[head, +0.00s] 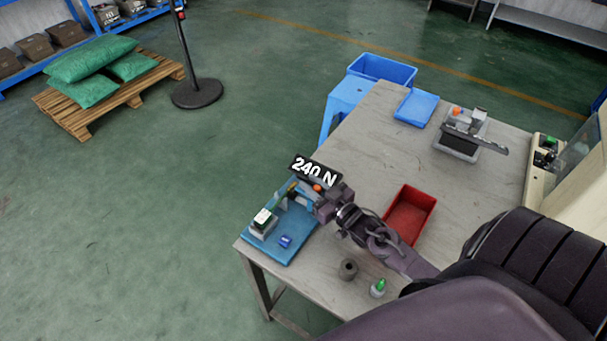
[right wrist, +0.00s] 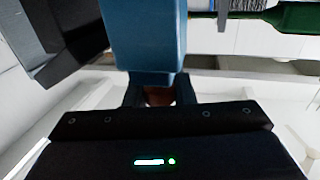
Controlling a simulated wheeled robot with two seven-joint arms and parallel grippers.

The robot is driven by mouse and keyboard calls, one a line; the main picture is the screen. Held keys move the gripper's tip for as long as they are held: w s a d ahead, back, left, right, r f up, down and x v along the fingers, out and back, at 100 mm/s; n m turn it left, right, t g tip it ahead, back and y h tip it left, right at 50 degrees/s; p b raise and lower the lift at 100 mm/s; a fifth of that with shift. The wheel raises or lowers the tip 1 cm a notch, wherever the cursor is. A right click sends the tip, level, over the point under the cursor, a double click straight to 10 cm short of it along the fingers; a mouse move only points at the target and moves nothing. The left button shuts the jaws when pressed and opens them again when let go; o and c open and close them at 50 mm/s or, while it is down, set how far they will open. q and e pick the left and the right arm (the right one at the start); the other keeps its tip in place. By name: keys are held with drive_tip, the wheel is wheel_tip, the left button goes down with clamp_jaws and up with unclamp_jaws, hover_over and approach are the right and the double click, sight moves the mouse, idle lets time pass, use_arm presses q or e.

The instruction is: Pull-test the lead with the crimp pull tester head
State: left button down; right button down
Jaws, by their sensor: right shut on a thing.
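My right gripper (head: 312,205) is over the back right edge of a blue mat (head: 281,253) at the table's left corner. It is shut on a blue block-shaped part, which seems to be the crimp pull tester head; the part also shows between the fingers in the right wrist view (right wrist: 147,40). A black readout (head: 315,170) above it reads "240 N". A thin dark rod or lead runs beside the blue part to a green piece (right wrist: 300,18) in the right wrist view; I cannot tell how they join. My left gripper is not in view.
A small grey fixture with a white top (head: 264,222) and a small blue box (head: 286,241) are on the mat.

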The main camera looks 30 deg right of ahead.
drive_tip(key=shift+s+f, duration=0.1)
drive_tip(key=shift+f, duration=0.05)
drive_tip(key=c, duration=1.2)
unclamp_jaws()
drive_tip(key=shift+s+d, duration=0.1)
drive_tip(key=shift+s, duration=0.05)
drive_tip(key=shift+s, duration=0.5)
drive_tip(key=s, duration=0.2)
drive_tip(key=s+b, duration=0.1)
drive_tip(key=s, duration=0.1)
drive_tip(key=s+d, duration=0.1)
drive_tip(key=s, duration=0.1)
drive_tip(key=shift+s, duration=0.35)
